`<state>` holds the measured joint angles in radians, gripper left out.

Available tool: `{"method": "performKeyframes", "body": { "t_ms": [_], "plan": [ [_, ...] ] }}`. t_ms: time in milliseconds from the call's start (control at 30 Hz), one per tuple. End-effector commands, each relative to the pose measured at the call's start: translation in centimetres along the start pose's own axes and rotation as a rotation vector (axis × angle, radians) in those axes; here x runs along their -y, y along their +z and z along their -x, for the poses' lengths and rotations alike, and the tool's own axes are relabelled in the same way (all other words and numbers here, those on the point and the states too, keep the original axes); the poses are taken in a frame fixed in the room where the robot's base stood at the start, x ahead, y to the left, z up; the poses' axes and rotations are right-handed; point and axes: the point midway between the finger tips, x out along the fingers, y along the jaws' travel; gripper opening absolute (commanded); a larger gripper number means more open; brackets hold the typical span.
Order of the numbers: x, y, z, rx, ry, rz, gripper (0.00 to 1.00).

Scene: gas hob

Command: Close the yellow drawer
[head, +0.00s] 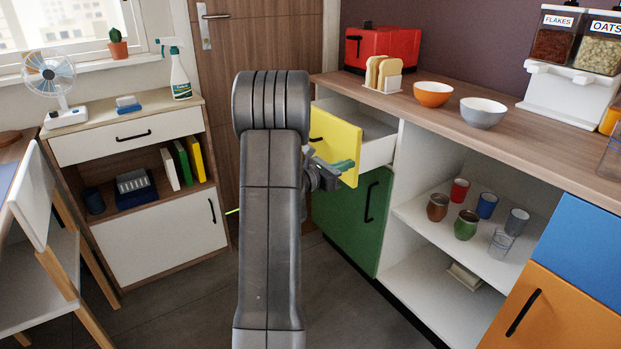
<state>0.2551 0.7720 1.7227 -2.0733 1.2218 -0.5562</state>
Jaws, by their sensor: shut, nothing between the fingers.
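The yellow drawer (336,133) is pulled out from the counter, below its left end and above the green door. Its white side and part of its empty-looking inside show. My gripper (343,166) is in front of the lower part of the yellow front, its greenish fingertips overlapping it in the picture. I cannot tell whether they touch it. The gripper is shut and holds nothing. My arm hides the left part of the drawer front and most of its handle.
The green door (352,222) below is closed. An open shelf (440,222) with several cups is to the right. The counter (480,135) above carries a red toaster (383,50), two bowls and dispensers. A white cabinet (160,245) stands left; dark floor (180,300) lies between.

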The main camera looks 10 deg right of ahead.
Motion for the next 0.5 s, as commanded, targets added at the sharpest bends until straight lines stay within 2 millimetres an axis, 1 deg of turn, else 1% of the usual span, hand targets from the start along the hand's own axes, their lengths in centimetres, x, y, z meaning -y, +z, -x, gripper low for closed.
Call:
{"method": "performKeyframes", "body": {
  "t_ms": [33, 200, 400, 500],
  "plan": [
    [0.2, -0.1, -1.7, 0.001, -0.006, -0.002, 0.0],
    [0.2, -0.1, -6.3, 0.002, -0.005, -0.001, 0.0],
    [0.1, -0.1, -11.1, 0.001, -0.003, -0.001, 0.0],
    [0.1, -0.1, -13.0, 0.0, -0.002, -0.001, 0.0]
  ]
}}
